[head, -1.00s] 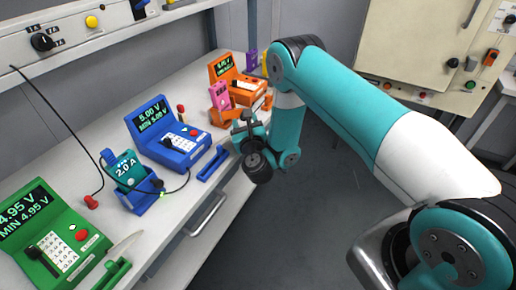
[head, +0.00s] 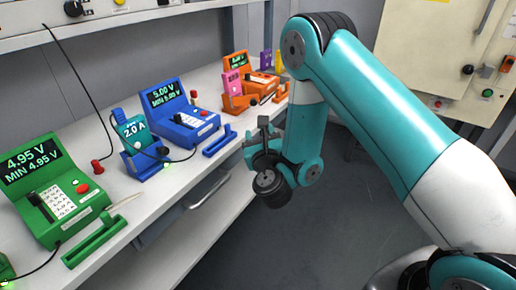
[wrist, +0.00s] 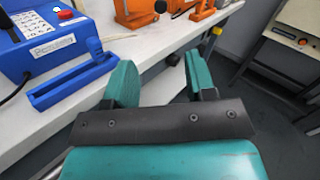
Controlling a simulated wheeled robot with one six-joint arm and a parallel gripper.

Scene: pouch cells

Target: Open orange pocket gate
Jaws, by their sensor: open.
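The orange station stands at the far end of the bench. Its orange tester (head: 262,84) has a small display, and an orange pocket (head: 236,104) in front holds a pink pouch cell (head: 233,83). An orange piece (head: 281,93) like a low bar stands to the right; I cannot tell clearly which part is the gate. In the wrist view, orange parts (wrist: 137,14) show at the top, cut off by the frame. My gripper (wrist: 161,80) is open and empty, its teal fingers apart. In the head view, my gripper (head: 262,135) is beside the bench's front edge, short of the orange station.
A blue tester (head: 185,128), a blue pocket (head: 146,165) with a teal cell, and a blue bar (head: 219,141) stand nearer on the bench. A green tester (head: 52,200) and green bar (head: 95,240) are nearer still. A beige cabinet (head: 440,60) stands behind. The floor beside the bench is open.

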